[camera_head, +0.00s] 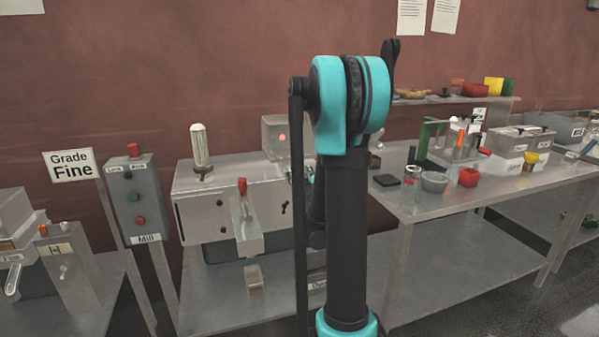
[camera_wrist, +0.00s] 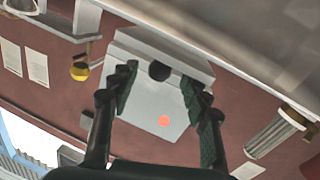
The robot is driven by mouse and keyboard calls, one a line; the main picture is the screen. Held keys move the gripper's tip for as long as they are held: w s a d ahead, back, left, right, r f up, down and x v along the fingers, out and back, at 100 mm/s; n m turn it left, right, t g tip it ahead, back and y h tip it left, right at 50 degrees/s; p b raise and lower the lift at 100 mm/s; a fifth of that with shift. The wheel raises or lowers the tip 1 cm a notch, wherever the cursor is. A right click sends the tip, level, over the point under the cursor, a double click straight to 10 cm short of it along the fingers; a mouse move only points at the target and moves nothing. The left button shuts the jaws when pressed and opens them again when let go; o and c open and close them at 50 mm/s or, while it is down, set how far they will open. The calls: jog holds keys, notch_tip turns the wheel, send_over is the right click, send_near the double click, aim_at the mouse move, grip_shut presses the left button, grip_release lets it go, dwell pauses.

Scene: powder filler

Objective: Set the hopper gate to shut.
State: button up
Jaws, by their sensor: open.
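The metal filler machine (camera_head: 215,215) stands on a bench left of my arm in the head view. A red-knobbed lever (camera_head: 242,187) stands upright above the chute on its front. A small black handle (camera_head: 285,207) sits on the front panel further right. A pale grey box (camera_head: 272,128) with an orange-red light stands at its back right. I cannot tell for certain which part is the hopper gate. In the wrist view my gripper (camera_wrist: 160,85) is open and empty, with the grey box (camera_wrist: 140,110) and its black round part seen between the fingers.
A mill control post (camera_head: 140,200) with buttons and a "Grade Fine" sign (camera_head: 72,165) stand left. A ribbed pale cylinder (camera_head: 199,145) rises from the machine's top. The right bench (camera_head: 420,205) holds cups, a red container (camera_head: 468,177) and boxes. My arm blocks the middle.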

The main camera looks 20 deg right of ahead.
jog(key=shift+w+d, duration=0.25)
jog(key=shift+w, duration=0.95)
jog(key=shift+c, duration=0.4)
grip_shut()
